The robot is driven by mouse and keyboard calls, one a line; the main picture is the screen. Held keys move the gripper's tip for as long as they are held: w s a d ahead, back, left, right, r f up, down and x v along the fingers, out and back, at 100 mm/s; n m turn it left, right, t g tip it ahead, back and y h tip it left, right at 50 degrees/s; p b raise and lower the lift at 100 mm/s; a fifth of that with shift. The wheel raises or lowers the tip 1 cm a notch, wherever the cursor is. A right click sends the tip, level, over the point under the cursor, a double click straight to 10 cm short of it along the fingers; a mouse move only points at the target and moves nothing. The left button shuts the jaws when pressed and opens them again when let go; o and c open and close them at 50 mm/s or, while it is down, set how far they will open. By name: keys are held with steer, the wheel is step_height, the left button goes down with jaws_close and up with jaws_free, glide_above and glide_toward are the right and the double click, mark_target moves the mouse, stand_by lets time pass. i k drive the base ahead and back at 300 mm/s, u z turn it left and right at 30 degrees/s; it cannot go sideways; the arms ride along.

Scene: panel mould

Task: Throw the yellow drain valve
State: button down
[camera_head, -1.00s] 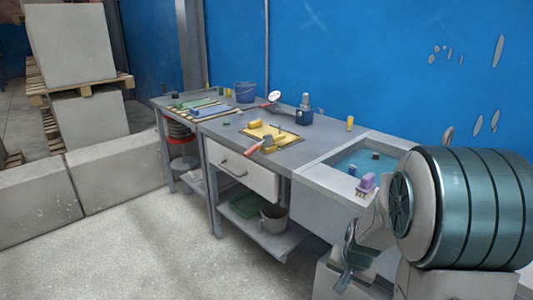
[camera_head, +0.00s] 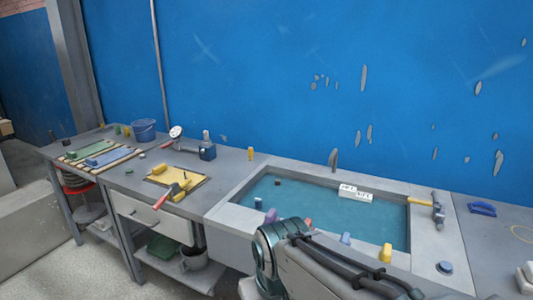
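A small yellow block-like piece (camera_head: 386,252) stands on the front rim of the water-filled basin, right of my arm. It looks like the yellow drain valve, but its lever position is too small to tell. A blue piece (camera_head: 345,238) and a red piece (camera_head: 308,223) stand in line with it to the left, and a purple piece (camera_head: 271,215) further left. My arm reaches up from the bottom of the view in front of the basin. My gripper is not visible, so whether it is open or shut is hidden.
The basin (camera_head: 228,213) holds a white lettered block (camera_head: 355,192). A hammer (camera_head: 438,212) lies at its right end, with a blue-handled tool (camera_head: 482,208) beyond. A yellow board (camera_head: 177,180) and a blue bucket (camera_head: 144,130) are to the left.

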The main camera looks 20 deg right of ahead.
mark_target(410, 199)
steer(key=z, duration=1.3)
steer(key=i, duration=0.9)
steer(key=u, duration=0.2)
